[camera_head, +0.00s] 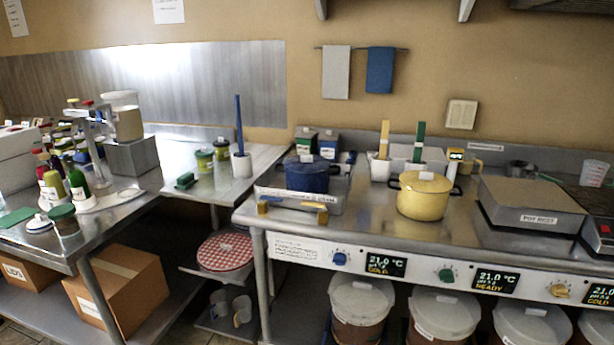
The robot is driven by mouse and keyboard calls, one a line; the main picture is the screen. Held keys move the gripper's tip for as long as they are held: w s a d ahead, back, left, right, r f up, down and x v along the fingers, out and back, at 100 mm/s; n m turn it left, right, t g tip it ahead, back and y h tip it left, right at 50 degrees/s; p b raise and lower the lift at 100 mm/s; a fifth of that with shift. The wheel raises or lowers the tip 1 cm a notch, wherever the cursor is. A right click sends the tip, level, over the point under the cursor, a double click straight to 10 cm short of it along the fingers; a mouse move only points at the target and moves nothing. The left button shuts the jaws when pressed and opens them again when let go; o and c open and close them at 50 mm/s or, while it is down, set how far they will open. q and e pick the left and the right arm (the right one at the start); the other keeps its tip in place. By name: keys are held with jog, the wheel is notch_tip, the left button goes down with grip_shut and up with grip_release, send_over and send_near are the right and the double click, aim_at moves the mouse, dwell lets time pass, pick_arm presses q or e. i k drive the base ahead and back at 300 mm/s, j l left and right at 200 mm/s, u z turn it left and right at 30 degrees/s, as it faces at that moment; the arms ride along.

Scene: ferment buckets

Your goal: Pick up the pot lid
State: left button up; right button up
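A yellow pot (424,206) with two side handles stands on the steel counter right of the middle. A yellow lid (426,183) with a pale knob appears to sit on it. A flat grey block labelled "POT REST" (531,203) is to the right of the yellow pot and looks bare. Neither of my grippers is in view.
Holders with upright brushes (380,168) stand behind the pots. A lower steel table at left holds bottles (77,182), jars and a white cup with a blue stick (241,163). Lidded buckets (443,313) stand below the counter. Bare counter lies between the two pots.

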aim_at(301, 163)
jog(key=i+l+u, duration=0.1)
jog(key=l, duration=0.25)
jog(key=i+l+u, duration=0.1)
jog(key=l, duration=0.25)
jog(key=i+l+u, duration=0.15)
jog(key=l, duration=0.2)
jog(key=i+l+u, duration=0.1)
jog(key=l, duration=0.25)
jog(key=z, duration=0.55)
jog(key=j+z, duration=0.55)
jog(key=z, duration=0.15)
jog(key=j+z, duration=0.35)
jog(key=k+j+z, duration=0.15)
jog(key=j, duration=0.25)
jog(key=k+j+z, duration=0.2)
jog(key=k+j, duration=0.05)
jog(key=j, duration=0.1)
